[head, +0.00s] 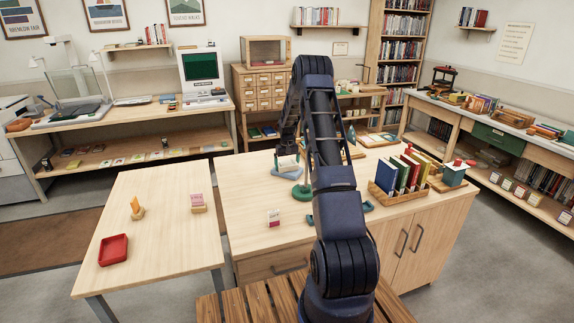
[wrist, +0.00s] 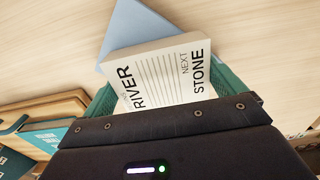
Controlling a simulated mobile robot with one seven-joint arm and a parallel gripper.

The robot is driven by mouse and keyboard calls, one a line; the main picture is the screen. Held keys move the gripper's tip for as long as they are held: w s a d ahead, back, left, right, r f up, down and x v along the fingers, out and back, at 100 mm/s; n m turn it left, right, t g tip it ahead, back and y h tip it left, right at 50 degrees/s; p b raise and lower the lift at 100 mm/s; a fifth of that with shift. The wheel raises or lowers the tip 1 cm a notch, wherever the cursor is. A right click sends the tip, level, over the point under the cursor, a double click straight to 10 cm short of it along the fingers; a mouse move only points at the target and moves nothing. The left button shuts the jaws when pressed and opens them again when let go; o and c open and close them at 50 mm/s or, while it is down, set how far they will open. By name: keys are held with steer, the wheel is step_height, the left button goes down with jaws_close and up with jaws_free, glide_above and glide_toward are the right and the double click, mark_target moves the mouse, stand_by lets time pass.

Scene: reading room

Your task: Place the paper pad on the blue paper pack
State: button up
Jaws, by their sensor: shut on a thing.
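The paper pad (wrist: 165,78) is a white block with dark lettering and ruled lines on its face. My gripper (wrist: 168,92) is shut on it, with a green finger at each side. The light blue paper pack (wrist: 138,22) lies on the table past and partly behind the pad in the wrist view; the pad hides much of it. In the head view my gripper (head: 287,152) holds the pad (head: 287,162) over the pack (head: 289,174). I cannot tell whether pad and pack touch.
On the same wooden table (head: 250,205) a green round-based object (head: 302,192) stands close to the pack. A wooden rack of books (head: 397,197) is at the right. A small red-and-white box (head: 273,217) stands in front. The left table holds a red tray (head: 113,250).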

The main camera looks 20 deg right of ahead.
mark_target(287, 163)
steer(key=o, duration=0.7)
steer(key=shift+f, duration=0.1)
step_height(287, 163, up, 12)
steer(key=s+a+r+t, duration=0.1)
steer(key=s+a+r, duration=0.3)
steer(key=s+r, duration=0.8)
steer(key=s+a+r+t, duration=0.1)
steer(key=s+a+r, duration=0.4)
steer(key=s+r, duration=0.65)
steer(key=s+a+t, duration=0.1)
steer(key=s, duration=1)
steer(key=s+a, duration=0.2)
steer(key=s, duration=0.9)
steer(key=s+a+r+t, duration=0.1)
steer(key=s, duration=1)
steer(key=shift+a+t, duration=0.25)
steer(key=shift+t, duration=0.05)
